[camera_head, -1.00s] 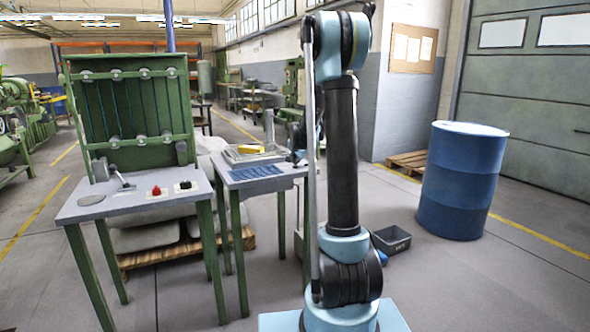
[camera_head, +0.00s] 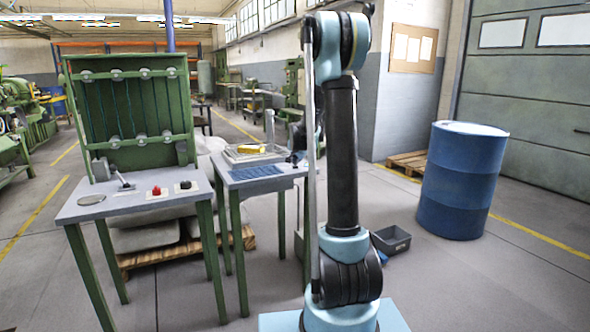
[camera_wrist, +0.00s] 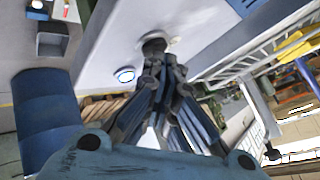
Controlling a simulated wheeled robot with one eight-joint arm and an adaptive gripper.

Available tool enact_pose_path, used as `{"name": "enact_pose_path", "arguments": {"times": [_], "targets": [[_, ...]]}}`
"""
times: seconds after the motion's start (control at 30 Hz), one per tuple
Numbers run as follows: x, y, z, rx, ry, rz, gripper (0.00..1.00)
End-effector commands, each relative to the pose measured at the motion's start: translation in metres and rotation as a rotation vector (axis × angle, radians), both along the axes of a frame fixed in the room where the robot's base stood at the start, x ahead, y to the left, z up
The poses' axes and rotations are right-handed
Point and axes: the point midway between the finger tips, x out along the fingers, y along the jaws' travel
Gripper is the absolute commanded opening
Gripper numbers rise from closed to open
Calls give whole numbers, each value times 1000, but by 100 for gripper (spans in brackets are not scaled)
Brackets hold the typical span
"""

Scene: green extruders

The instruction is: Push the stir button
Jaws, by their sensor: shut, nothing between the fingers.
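My gripper (camera_wrist: 157,62) is shut and empty in the wrist view. Its dark fingertips are right at a small dark knob-like shape (camera_wrist: 153,46) on a pale grey surface; I cannot tell whether they touch it. A small round blue-and-white button (camera_wrist: 125,75) sits on that surface, left of the fingertips. In the head view my gripper (camera_head: 296,142) is a small dark shape beside the tray table, partly hidden by my arm. A red button (camera_head: 156,191) and a black button (camera_head: 185,185) stand on the left table. No readable label marks the stir button.
The left table (camera_head: 120,208) carries a green upright rack (camera_head: 130,105) and a small lever (camera_head: 123,180). The tray table (camera_head: 230,180) holds a wire tray with a yellow item (camera_head: 252,149). A blue barrel (camera_head: 462,180) and a grey crate (camera_head: 391,241) stand at the right.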

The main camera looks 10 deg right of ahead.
Motion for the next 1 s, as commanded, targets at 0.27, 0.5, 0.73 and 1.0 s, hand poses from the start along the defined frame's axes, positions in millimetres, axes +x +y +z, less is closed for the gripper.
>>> {"name": "enact_pose_path", "arguments": {"times": [0.27, 0.5, 0.73, 1.0], "targets": [[0, 0, 5, 0, 0, 0, 0], [0, 0, 10, 0, 0, 0, 0], [0, 0, 29, 0, 0, 0, 0], [0, 0, 51, 0, 0, 0, 0]]}}
